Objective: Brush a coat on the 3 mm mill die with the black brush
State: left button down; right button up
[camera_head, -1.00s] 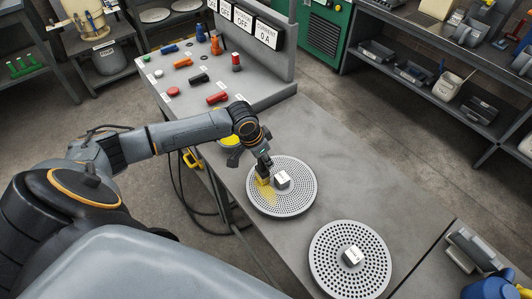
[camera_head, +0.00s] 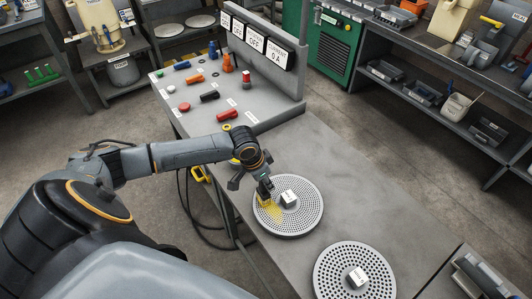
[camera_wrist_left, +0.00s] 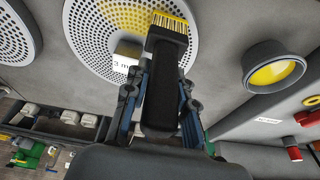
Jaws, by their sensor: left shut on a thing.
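In the left wrist view the block's label starts with "3 m". A yellow coat patch (camera_head: 274,212) covers part of the die's left side; the rest is grey. My left gripper (camera_head: 264,184) is shut on the black brush (camera_wrist_left: 162,92), whose yellow bristles (camera_wrist_left: 167,22) are at the die's left part. I cannot tell whether they touch it. My right gripper is not in view.
A second die (camera_head: 340,290) with larger holes lies at the lower right. A dark pot with yellow coating (camera_wrist_left: 275,70) stands beside the first die, mostly hidden by my arm in the head view. A control panel (camera_head: 262,47) stands behind; bare bench (camera_head: 350,190) lies right.

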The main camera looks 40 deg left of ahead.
pick_arm(q)
jog(key=s+d, duration=0.4)
jog(key=d, duration=0.5)
dwell(0.7)
jog(key=shift+s+a, duration=0.3)
jog(key=shift+s, duration=0.3)
jog(key=shift+s+a, duration=0.3)
jog(key=shift+s, duration=0.25)
jog(key=shift+w+a, duration=0.7)
jog(key=shift+a, duration=0.8)
jog(key=shift+w+a, duration=0.7)
jog(key=shift+a, duration=0.8)
jog(key=shift+w+a, duration=0.7)
jog(key=shift+a, duration=0.8)
jog(key=s+d, duration=0.4)
jog(key=d, duration=0.5)
